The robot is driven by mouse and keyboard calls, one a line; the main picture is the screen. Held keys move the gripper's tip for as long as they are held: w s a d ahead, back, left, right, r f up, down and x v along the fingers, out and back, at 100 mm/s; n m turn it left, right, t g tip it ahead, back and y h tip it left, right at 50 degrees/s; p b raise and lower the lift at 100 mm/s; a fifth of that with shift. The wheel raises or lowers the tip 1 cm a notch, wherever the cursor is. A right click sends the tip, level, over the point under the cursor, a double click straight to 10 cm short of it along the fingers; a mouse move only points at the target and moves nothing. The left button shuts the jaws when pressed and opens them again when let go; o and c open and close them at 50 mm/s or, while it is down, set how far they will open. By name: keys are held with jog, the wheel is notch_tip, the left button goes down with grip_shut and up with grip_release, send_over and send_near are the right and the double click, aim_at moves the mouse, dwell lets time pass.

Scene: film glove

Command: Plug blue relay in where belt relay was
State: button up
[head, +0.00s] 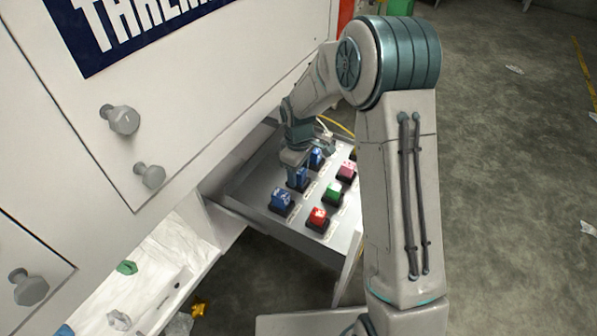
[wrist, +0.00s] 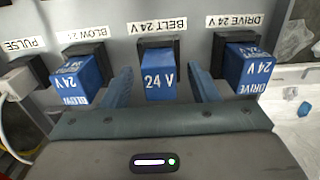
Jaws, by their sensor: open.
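A blue relay marked 24 V (wrist: 159,82) stands at the black socket labelled BELT 24 V (wrist: 160,43) in the wrist view; it looks in line with the socket, and its pins are hidden. My gripper (wrist: 160,74) is open, with one finger on each side of this relay and visible gaps between. In the head view my gripper (head: 297,163) reaches down over the drawer panel, at the middle blue relay (head: 301,179) of the left row.
Blue relays marked BLOW (wrist: 80,80) and DRIVE (wrist: 245,72) flank the fingers closely. The PULSE socket (wrist: 25,75) holds a whitish plug. The white cabinet wall (head: 215,95) stands left.

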notch_tip(320, 180, up, 13)
jog(key=p, duration=0.3)
jog(key=shift+f+p, duration=0.2)
jog(key=shift+p, duration=0.2)
jog(key=s+d+r+m+t+p, duration=0.1)
jog(key=s+d+r+m+p, duration=0.2)
jog(key=s+r+p, duration=0.5)
jog(key=s+d+r+m+t+p, duration=0.1)
jog(key=s+d+r+m+p, duration=0.3)
jog(key=r, duration=1.2)
jog(key=s+d+r+m+p, duration=0.3)
jog(key=s+r+m+p, duration=0.1)
jog(key=s+r+p, duration=0.8)
jog(key=shift+s+d+r+t+p, duration=0.2)
jog(key=shift+d+r+t+p, duration=0.25)
jog(key=shift+p, duration=0.6)
jog(key=shift+a, duration=0.1)
